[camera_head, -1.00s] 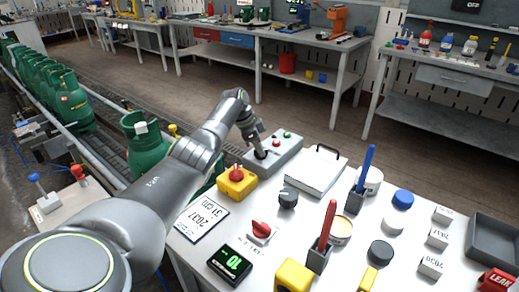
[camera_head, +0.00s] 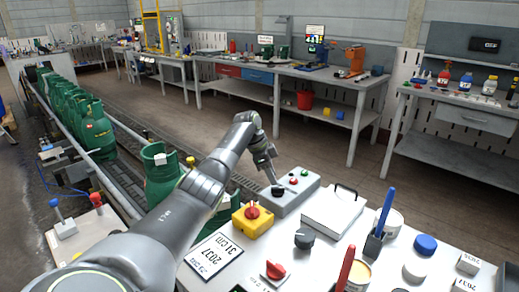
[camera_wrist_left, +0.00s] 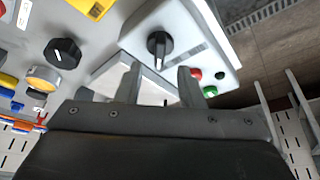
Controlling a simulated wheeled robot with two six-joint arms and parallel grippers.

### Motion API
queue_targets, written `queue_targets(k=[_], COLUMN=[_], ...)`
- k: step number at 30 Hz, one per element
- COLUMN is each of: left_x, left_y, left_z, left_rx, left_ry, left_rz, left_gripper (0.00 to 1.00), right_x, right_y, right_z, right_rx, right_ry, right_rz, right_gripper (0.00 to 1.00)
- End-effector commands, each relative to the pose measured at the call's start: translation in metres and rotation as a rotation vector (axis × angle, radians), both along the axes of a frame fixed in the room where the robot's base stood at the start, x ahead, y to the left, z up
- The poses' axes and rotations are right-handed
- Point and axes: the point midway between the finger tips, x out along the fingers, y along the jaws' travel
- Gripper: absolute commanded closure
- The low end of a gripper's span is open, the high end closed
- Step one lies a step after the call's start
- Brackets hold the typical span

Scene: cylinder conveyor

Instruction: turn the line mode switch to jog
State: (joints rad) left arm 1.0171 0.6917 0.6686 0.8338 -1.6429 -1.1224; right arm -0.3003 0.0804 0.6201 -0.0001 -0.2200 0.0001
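A grey control box (camera_head: 292,199) stands on the white table, with a black rotary knob (camera_head: 278,190), a red button and a green button on top. In the left wrist view the knob (camera_wrist_left: 158,44) shows a pale pointer line and lies just beyond my fingertips. My left gripper (camera_head: 270,172) is over the knob end of the box. In the left wrist view its two fingers (camera_wrist_left: 160,80) are apart with nothing between them, and the knob appears clear of them. The mode labels are not readable. My right gripper is not in view.
A yellow box with a red knob (camera_head: 252,218) stands left of the control box. A second black knob (camera_head: 304,238), a red switch (camera_head: 275,270) and a white folder-like block (camera_head: 334,212) are close by. Green cylinders (camera_head: 95,135) line the conveyor at left.

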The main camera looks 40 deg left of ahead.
Motion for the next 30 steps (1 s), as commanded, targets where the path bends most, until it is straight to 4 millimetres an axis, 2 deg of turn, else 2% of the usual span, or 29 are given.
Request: queue_targets(k=[1,9,15,21,30], left_x=[-0.003,-0.019,-0.027,-0.03,-0.03], left_y=[0.005,0.024,0.033,0.036,0.036], left_z=[0.013,0.072,0.102,0.113,0.114], left_rx=[0.004,0.002,0.001,-0.001,0.001], left_ry=[-0.005,-0.003,-0.001,0.001,0.001], left_rz=[0.0,0.002,0.001,0.0,0.0], left_gripper=[0.65,0.65,0.65,0.65,0.65], right_x=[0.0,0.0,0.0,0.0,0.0], right_y=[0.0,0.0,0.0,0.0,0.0], right_z=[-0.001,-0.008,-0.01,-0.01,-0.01], right_rx=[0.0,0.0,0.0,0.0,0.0], right_ry=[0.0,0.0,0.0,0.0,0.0], right_rz=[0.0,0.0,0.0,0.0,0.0], right_gripper=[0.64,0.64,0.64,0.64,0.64])
